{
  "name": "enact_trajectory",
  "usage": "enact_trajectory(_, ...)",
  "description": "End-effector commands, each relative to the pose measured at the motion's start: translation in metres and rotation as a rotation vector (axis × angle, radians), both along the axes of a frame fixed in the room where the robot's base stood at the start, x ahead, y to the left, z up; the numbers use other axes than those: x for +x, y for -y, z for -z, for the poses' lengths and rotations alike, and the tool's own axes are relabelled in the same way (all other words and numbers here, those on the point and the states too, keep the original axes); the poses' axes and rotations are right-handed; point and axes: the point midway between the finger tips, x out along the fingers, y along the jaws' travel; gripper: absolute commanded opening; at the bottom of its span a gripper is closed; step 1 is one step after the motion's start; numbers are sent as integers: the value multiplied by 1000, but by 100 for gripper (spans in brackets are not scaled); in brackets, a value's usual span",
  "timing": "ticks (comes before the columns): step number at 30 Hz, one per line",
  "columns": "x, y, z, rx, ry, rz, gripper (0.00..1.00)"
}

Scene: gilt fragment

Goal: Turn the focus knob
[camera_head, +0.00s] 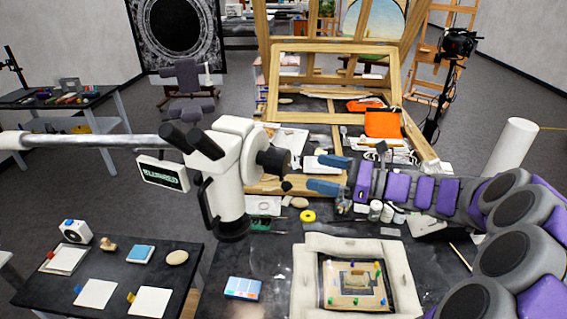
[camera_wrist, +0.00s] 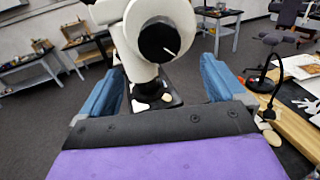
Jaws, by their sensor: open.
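The white microscope (camera_head: 229,165) hangs from a metal boom arm at the left of the head view. Its black focus knob (camera_head: 272,161) sticks out on its right side. In the wrist view the knob (camera_wrist: 160,40) faces me as a dark disc with a white line, above and between my fingertips. My gripper (camera_head: 328,175) has blue fingers and is open, to the right of the knob and apart from it. In the wrist view the gripper (camera_wrist: 162,82) has nothing between its fingers. A sign reading "BLURRED" (camera_head: 163,172) is beside the microscope.
Below the microscope, a padded frame (camera_head: 300,280) holds a small gilt piece with coloured pins on the dark table. A side table (camera_head: 120,268) carries cards.

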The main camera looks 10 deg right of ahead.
Motion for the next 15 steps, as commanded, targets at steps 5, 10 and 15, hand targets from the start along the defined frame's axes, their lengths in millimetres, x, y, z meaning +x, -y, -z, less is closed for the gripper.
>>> enact_trajectory(5, 20, -25, 1, 3, -1, -5, 97)
enact_trajectory(10, 39, -44, 2, 8, -1, -2, 97)
enact_trajectory(15, 54, -67, 2, 9, 0, -3, 97)
